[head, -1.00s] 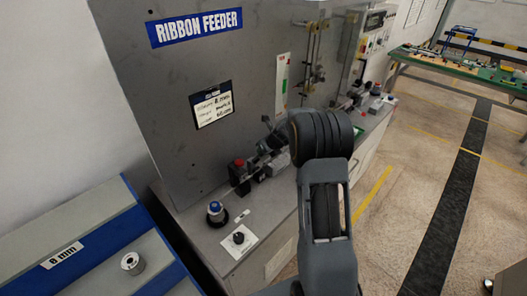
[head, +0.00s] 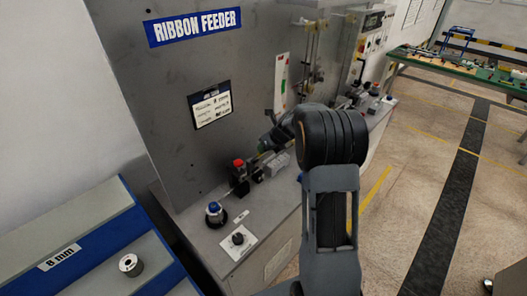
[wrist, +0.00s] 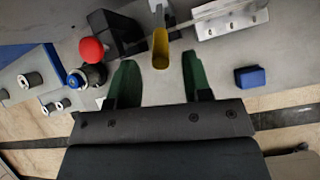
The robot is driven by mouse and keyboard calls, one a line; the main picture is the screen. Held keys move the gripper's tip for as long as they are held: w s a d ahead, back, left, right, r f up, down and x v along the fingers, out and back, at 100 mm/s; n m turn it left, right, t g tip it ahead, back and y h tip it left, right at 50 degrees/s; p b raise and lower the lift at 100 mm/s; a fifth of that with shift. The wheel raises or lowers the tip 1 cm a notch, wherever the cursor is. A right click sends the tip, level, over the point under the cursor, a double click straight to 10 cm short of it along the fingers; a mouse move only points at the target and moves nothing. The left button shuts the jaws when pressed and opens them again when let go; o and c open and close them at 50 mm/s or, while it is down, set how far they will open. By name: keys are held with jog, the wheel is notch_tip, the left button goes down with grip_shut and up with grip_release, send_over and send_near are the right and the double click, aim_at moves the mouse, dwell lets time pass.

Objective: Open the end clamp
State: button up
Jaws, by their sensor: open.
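A yellow lever-like piece (wrist: 160,45) stands on a small grey metal part at the top middle of the wrist view. It looks like the handle of the end clamp, but I cannot tell for sure. My gripper (wrist: 160,64) is open, its green fingers to the left and right of the yellow piece's near end, with a gap on both sides. A black block (wrist: 116,32) with a red knob (wrist: 91,50) is just left of it. In the head view the red knob (head: 238,163) shows on the bench, while my arm partly hides the gripper and clamp area.
The ribbon feeder panel (head: 215,75) rises behind the bench. A blue-topped knob (head: 214,208) and a black dial (head: 238,239) are at the bench's near end. A metal bracket (wrist: 230,20) and a blue block (wrist: 250,77) lie right of the gripper.

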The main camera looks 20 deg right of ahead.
jog(key=b+v, duration=0.1)
jog(key=v, duration=0.8)
jog(key=shift+s+r, duration=0.15)
jog(key=shift+r, duration=0.1)
jog(key=s+a+n+h+b, duration=0.1)
jog(key=s+a+n, duration=0.3)
jog(key=s+n, duration=0.4)
jog(key=s+a+n+g+h, duration=0.1)
jog(key=s+a+n, duration=0.3)
jog(key=s+n, duration=0.4)
jog(key=s+a+n+b, duration=0.1)
jog(key=s+a+n, duration=0.3)
jog(key=n, duration=1.3)
jog(key=shift+s+a+f+h+b, duration=0.25)
jog(key=shift+s+h+b, duration=0.15)
jog(key=shift+s, duration=1.95)
